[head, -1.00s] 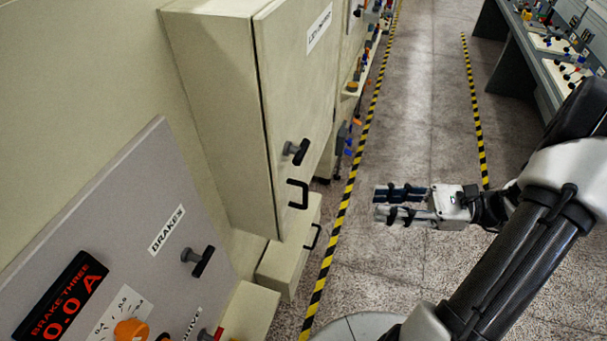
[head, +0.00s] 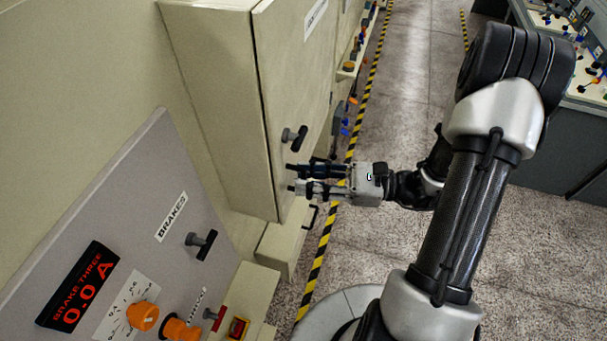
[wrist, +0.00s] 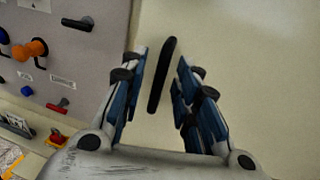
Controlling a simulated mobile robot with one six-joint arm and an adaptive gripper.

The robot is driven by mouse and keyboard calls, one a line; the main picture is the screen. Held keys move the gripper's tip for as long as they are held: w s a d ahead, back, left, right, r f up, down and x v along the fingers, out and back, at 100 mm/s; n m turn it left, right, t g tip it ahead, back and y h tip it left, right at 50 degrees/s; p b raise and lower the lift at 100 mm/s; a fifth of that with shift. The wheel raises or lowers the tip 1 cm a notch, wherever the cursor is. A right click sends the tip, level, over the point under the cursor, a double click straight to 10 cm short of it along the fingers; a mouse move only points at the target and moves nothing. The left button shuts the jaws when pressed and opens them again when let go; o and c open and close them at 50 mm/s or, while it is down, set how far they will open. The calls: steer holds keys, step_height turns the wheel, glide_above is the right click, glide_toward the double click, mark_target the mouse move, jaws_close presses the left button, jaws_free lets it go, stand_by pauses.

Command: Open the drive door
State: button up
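The tall cream cabinet door (head: 290,75) is shut, with a black T-shaped latch (head: 299,137) on its front. Its label is cut off at the top of the head view, so I cannot confirm the name. A black bar pull handle (wrist: 162,75) shows in the wrist view, upright and slightly tilted, against the cream door face. My gripper (head: 292,179) is open in front of the door, just below the latch. In the wrist view its two fingers stand on either side of the bar, with gaps visible.
A grey control panel (head: 148,220) with a BRAKES switch (head: 202,242) and orange knobs (head: 143,315) stands left. The speckled floor (head: 410,255) to the right is open.

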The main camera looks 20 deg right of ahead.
steer(key=shift+w+a, duration=0.3)
steer(key=shift+a, duration=0.3)
steer(key=shift+c, duration=0.4)
jaws_close()
